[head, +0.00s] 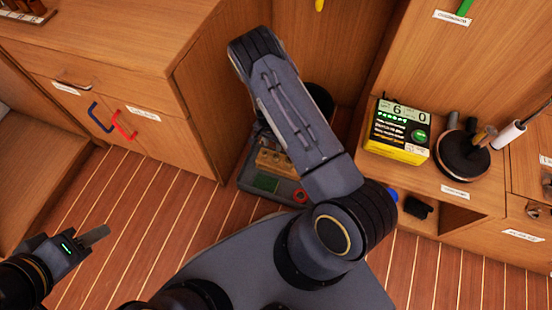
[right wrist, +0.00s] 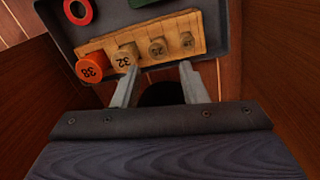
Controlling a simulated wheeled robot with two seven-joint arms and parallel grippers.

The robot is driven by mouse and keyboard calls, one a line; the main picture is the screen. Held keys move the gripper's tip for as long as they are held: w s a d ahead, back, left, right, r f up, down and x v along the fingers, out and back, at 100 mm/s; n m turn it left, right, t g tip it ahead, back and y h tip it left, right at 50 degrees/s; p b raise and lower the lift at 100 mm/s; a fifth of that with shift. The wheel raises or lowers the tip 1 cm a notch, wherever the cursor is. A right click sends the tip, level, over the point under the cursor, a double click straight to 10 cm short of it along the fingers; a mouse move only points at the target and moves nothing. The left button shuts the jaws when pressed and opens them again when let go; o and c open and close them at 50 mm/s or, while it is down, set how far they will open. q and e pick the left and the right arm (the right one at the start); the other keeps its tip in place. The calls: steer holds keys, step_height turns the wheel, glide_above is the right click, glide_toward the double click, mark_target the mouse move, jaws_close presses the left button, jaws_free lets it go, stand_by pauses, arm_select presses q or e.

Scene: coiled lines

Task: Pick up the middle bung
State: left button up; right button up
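In the right wrist view a row of bungs stands in a wooden block (right wrist: 100,43). From the left they are an orange-red bung marked 38 (right wrist: 92,68), a tan bung marked 32 (right wrist: 124,57), a smaller brownish bung (right wrist: 158,47) and the smallest bung (right wrist: 187,40). My right gripper (right wrist: 159,68) is open and empty, its fingertips apart just below the block, around the smaller brownish bung's position but short of it. In the head view the right gripper is hidden behind my arm. My left gripper (head: 96,236) is over the floor; its finger opening is unclear.
The block lies in a grey tray (right wrist: 215,45) with a red ring (right wrist: 78,10) and a green piece (right wrist: 145,2). Wooden cabinet sides stand close around it. A yellow-black box (head: 398,132) and a dark round stand (head: 462,158) are on the right-hand cabinet.

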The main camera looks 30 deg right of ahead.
mark_target(276, 156)
step_height(276, 156, down, 3)
steer(key=shift+s+d+f+b, duration=0.1)
steer(key=shift+s+f+b, duration=0.05)
steer(key=shift+b, duration=0.4)
steer(key=f+b, duration=0.2)
steer(key=f, duration=0.1)
steer(key=d+f, duration=0.1)
steer(key=f, duration=0.1)
steer(key=shift+s+b, duration=0.15)
steer(key=shift+b, duration=0.25)
jaws_close()
step_height(276, 156, up, 10)
steer(key=p, duration=0.4)
